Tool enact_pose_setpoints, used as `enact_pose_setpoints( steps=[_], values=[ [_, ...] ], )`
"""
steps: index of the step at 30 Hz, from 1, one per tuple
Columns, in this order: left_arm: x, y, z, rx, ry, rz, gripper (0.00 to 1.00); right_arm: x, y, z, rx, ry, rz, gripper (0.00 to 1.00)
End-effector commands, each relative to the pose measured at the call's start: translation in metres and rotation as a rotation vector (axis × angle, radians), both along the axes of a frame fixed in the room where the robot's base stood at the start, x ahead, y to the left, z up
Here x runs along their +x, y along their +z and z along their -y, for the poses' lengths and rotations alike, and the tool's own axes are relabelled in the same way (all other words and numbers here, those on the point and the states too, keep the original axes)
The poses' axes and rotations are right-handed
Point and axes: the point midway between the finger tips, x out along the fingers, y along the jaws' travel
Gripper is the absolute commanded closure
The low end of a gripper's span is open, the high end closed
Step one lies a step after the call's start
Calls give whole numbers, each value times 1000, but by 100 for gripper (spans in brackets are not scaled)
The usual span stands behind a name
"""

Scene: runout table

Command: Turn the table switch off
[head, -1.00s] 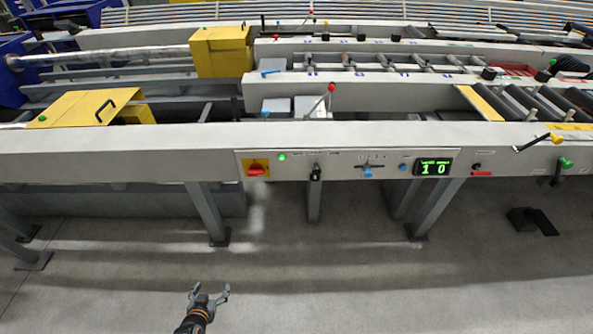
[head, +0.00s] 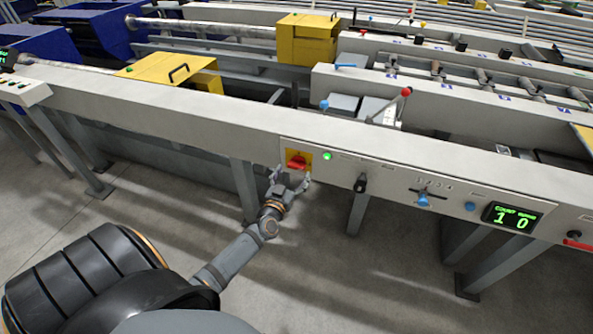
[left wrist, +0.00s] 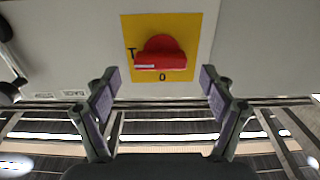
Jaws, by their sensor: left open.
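The table switch is a red rotary handle (head: 297,162) on a yellow plate (head: 290,154), on the front panel of the long grey table. In the left wrist view the red handle (left wrist: 161,55) lies level, with its pale mark pointing left toward a letter on the yellow plate (left wrist: 202,23); a 0 shows below it. My left gripper (head: 290,178) is open and empty, just in front of and slightly below the handle. In the left wrist view its two fingers (left wrist: 160,85) stand apart on either side, below the handle, not touching it. My right gripper is not in view.
Right of the switch on the panel are a green lamp (head: 327,156), a black knob (head: 360,184), a blue selector (head: 424,199) and a lit green display (head: 512,217). Table legs (head: 244,190) stand below. A red-balled lever (head: 406,92) rises behind the panel.

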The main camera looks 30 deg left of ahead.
Motion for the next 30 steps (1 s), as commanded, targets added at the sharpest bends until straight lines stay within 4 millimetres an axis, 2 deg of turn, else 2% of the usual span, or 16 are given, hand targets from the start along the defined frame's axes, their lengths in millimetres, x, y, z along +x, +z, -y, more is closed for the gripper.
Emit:
enact_pose_setpoints(
  steps=[3, 6, 15, 27, 30],
  values=[
    [18, -2, -4, 0, 1, 1, 17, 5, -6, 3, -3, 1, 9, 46],
    [25, -1, -6, 1, 0, 0, 17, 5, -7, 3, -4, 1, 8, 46],
    [28, 0, -7, 0, 0, -1, 17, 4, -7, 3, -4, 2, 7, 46],
    [28, 0, -7, 0, 0, -1, 71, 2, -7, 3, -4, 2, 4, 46],
    [28, 0, -7, -1, 0, -1, 71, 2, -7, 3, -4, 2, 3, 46]
  ],
)
